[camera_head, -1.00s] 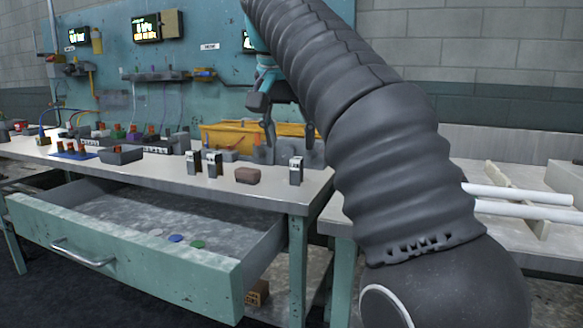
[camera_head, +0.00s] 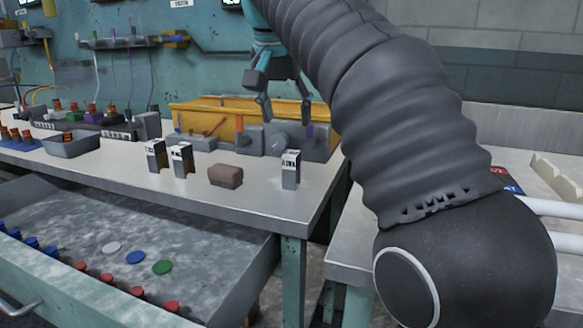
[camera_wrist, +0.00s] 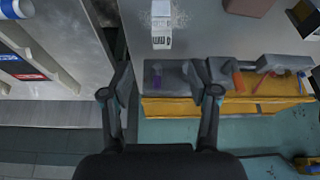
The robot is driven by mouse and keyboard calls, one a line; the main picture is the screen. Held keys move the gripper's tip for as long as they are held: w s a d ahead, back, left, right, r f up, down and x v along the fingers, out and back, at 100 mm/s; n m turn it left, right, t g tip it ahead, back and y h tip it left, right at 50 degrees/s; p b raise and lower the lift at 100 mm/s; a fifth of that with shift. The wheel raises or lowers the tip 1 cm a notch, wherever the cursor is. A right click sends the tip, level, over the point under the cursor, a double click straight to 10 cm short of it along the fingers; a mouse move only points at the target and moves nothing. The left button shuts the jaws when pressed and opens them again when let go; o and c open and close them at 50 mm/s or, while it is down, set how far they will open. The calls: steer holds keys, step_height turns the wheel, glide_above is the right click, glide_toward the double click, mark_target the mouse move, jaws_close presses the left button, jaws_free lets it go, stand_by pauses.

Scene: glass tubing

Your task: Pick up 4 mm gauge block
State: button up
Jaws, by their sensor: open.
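Three small upright metal blocks with labelled tops stand on the bench: a left block (camera_head: 155,156), a middle block (camera_head: 181,160) and a right block (camera_head: 290,169). Their labels are too small to read, so I cannot tell which is the 4 mm gauge block. My gripper (camera_head: 284,108) is above the bench near its right end, up and behind the right block. In the wrist view my gripper (camera_wrist: 160,84) is open and empty. One labelled block (camera_wrist: 161,30) lies beyond the gap between its fingertips, apart from them.
A brown block (camera_head: 226,176) stands between the middle and right blocks. A yellow bin (camera_head: 240,108) and grey holders stand behind. An open drawer (camera_head: 150,219) with coloured discs juts out below the bench. White tubes (camera_head: 560,208) lie on the right table.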

mark_target(291, 153)
steer(key=b+x, duration=0.1)
steer(key=x, duration=1)
steer(key=shift+a+f+b, duration=0.1)
steer(key=shift+f+b, duration=0.1)
steer(key=shift+b, duration=0.2)
jaws_close()
